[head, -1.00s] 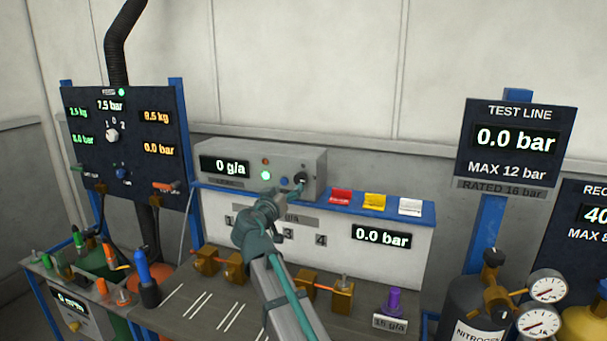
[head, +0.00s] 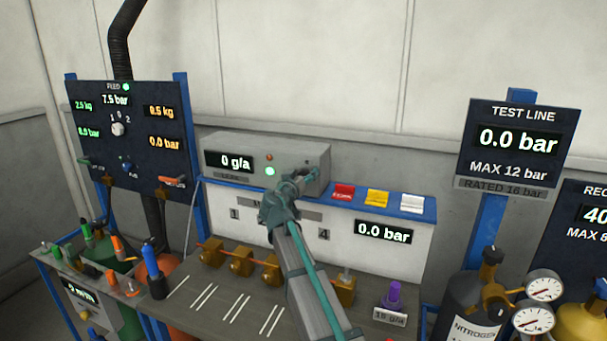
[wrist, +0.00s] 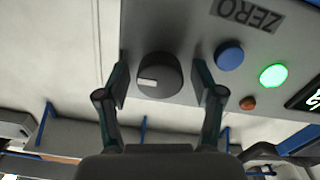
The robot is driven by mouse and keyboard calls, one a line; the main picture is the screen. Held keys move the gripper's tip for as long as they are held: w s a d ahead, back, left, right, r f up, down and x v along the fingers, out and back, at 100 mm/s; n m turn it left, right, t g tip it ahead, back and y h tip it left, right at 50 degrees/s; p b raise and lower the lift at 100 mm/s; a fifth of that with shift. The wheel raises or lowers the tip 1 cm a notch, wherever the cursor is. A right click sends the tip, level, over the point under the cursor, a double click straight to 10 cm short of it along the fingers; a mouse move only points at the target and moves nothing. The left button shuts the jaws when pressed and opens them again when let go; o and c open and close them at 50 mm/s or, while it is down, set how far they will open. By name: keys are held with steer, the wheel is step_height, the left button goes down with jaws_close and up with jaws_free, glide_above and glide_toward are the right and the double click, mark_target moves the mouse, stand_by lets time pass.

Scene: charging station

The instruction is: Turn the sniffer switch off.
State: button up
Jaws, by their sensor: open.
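The sniffer is a grey box (head: 230,143) at the back of the bench, with a display (head: 235,161) reading 0 g/a. Its round dark switch knob (wrist: 160,73) shows in the wrist view, with a white mark pointing left in that picture. A blue button (wrist: 229,55) marked ZERO and a lit green lamp (wrist: 273,75) sit to its right there. My gripper (head: 312,174) is at the right part of the box front and hides the knob in the head view. Its fingers are open, one on each side of the knob, with visible gaps.
A small unlit red lamp (wrist: 247,103) is near the green one. Brass fittings (head: 241,262) line the bench below.

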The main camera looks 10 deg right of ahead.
steer(key=c, duration=1.1)
steer(key=shift+c, duration=0.2)
steer(key=shift+f+n+b, duration=0.1)
steer(key=shift+n+b, duration=0.3)
steer(key=shift+b, duration=0.15)
steer(key=n+b, duration=0.2)
steer(key=shift+a+f+n+b, duration=0.1)
steer(key=shift+n+b, duration=0.25)
steer(key=shift+n, duration=0.05)
steer(key=n+b, duration=0.2)
steer(key=n, duration=0.7)
steer(key=shift+w+a, duration=0.1)
steer(key=n+p, duration=0.1)
steer(key=n, duration=0.4)
steer(key=shift+f+n, duration=0.1)
steer(key=shift+n, duration=0.2)
